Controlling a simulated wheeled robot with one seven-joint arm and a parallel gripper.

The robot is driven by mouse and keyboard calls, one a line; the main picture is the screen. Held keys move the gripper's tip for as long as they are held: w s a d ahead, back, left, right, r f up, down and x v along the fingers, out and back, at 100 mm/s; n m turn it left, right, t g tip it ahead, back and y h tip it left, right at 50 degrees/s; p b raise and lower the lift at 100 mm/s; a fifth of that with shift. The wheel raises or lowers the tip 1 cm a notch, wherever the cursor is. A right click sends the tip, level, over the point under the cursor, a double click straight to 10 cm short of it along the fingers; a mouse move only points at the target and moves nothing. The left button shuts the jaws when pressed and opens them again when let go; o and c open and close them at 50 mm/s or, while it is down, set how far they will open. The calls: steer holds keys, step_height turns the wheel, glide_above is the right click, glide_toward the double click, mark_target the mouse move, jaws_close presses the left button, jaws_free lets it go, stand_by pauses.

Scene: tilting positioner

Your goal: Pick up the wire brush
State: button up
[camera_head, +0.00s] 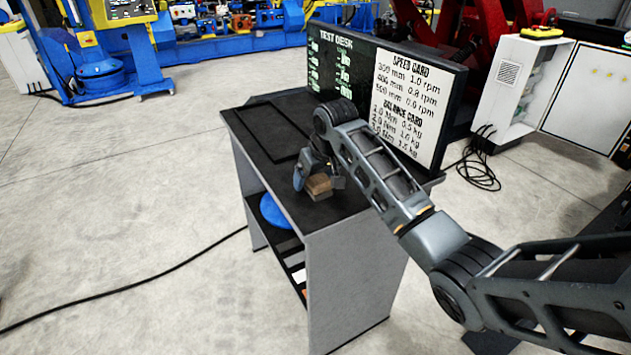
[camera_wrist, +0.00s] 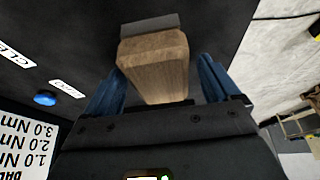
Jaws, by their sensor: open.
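The wire brush (camera_wrist: 155,62) shows in the wrist view as a wooden block with a grey strip along its far edge. It also shows in the head view (camera_head: 319,185), on or just above the dark bench top (camera_head: 345,205). My gripper (camera_wrist: 160,85) is open, with one blue finger on each side of the wooden block.
A board with a speed card and balance card (camera_head: 405,95) stands along the back of the bench. A dark rectangular frame (camera_head: 262,140) lies at the bench's left. A blue round object (camera_head: 277,211) is on a shelf below. A blue button (camera_wrist: 45,98) is near the gripper.

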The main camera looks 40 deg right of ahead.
stand_by(0.3)
steer(key=c, duration=1.1)
steer(key=shift+r, duration=0.15)
steer(key=shift+c, duration=0.2)
steer(key=shift+w+r+b, duration=0.1)
steer(key=shift+r+b, duration=0.2)
steer(key=shift+r, duration=0.05)
steer(key=r, duration=0.2)
steer(key=d+r, duration=0.1)
steer(key=r, duration=0.1)
steer(key=shift+s+b, duration=0.35)
steer(key=shift+s, duration=0.05)
steer(key=s+d+r+b, duration=0.1)
steer(key=s+d+r, duration=0.5)
steer(key=s+d, duration=0.1)
steer(key=shift+s+r, duration=0.25)
steer(key=shift+s, duration=0.2)
